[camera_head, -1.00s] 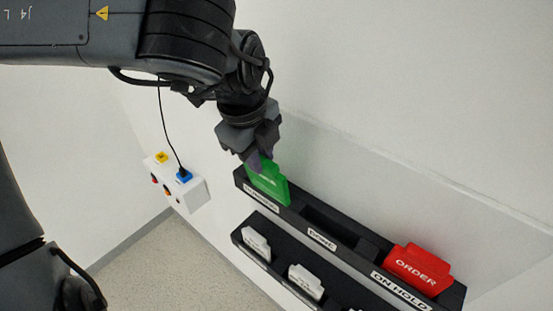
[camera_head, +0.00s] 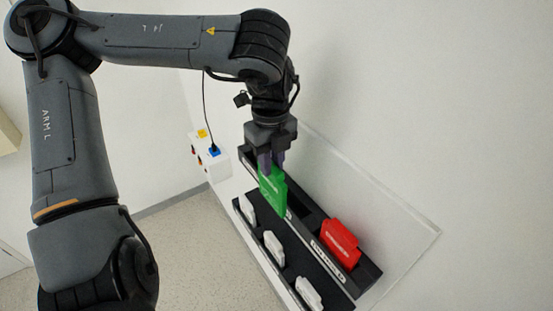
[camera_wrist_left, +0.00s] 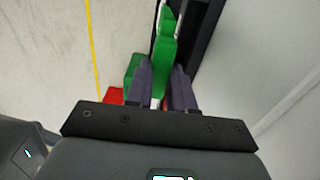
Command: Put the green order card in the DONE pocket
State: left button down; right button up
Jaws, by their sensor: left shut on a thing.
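The green order card (camera_head: 273,196) is held in my left gripper (camera_head: 271,166), with its lower end hanging down over the upper black rack (camera_head: 364,277). In the left wrist view the green card (camera_wrist_left: 163,48) stands between the two fingers of my left gripper (camera_wrist_left: 160,82). The card hides part of the rack's front and labels. I cannot tell whether its lower edge is clear of the rack. The middle pocket (camera_head: 306,210) looks empty, right of the card. A red order card (camera_head: 341,242) sits in the right-hand pocket. My right gripper is not in view.
Several white cards (camera_head: 274,247) stand in a lower black rack in front. A white switch box (camera_head: 217,163) with a blue plug is on the wall at the left.

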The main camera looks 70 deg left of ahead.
pick_arm(q)
jog(key=shift+a, duration=0.1)
dwell(0.3)
jog(key=w+a+p, duration=0.1)
jog(key=w+p, duration=0.1)
jog(key=w, duration=0.4)
jog(key=shift+f, duration=0.35)
dwell(0.8)
jog(key=shift+f, duration=0.15)
